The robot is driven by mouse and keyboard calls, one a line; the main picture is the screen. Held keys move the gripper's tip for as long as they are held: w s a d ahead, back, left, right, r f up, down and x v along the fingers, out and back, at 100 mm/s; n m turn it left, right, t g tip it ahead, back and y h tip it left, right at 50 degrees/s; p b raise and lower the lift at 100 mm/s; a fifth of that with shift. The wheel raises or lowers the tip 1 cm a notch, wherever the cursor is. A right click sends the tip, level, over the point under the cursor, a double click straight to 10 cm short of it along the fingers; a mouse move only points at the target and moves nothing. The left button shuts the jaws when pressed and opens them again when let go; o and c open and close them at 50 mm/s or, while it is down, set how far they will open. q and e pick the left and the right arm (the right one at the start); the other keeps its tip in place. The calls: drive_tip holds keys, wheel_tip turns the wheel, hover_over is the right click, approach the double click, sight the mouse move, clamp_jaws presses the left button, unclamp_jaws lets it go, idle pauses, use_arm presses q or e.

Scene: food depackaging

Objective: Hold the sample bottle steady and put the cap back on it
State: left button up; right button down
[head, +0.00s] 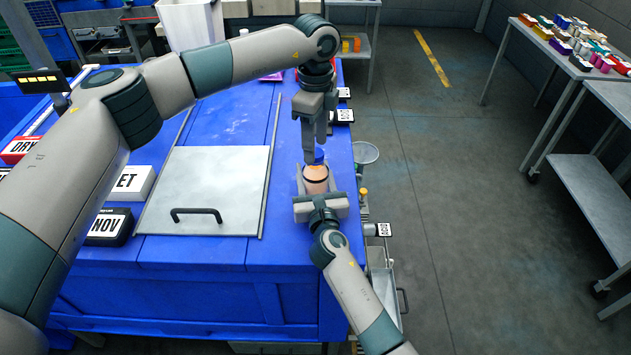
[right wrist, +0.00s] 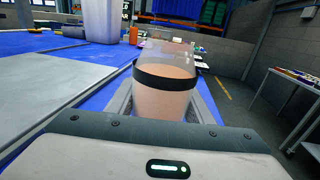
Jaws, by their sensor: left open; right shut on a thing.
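The sample bottle (head: 316,180) stands upright at the right edge of the blue table, with peach-coloured contents and a black band. It also shows in the right wrist view (right wrist: 165,95), where its upper part is clear. My right gripper (head: 318,196) is shut around the bottle's lower body from the near side. My left gripper (head: 315,150) points down just above the bottle's top, its fingers open. A small blue cap (head: 319,156) shows between these fingers at the bottle's top. The fingers partly hide it, and I cannot tell whether it is seated.
A grey metal lid with a black handle (head: 200,190) lies left of the bottle. Black and white label blocks (head: 108,227) lie farther left. A white bin (head: 190,25) stands at the back. Beyond the table's right edge are a metal dish (head: 364,153) and open floor.

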use_arm(q)
drive_tip(key=shift+f, duration=0.7)
drive_tip(key=shift+c, duration=0.2)
drive_tip(key=c, duration=1.1)
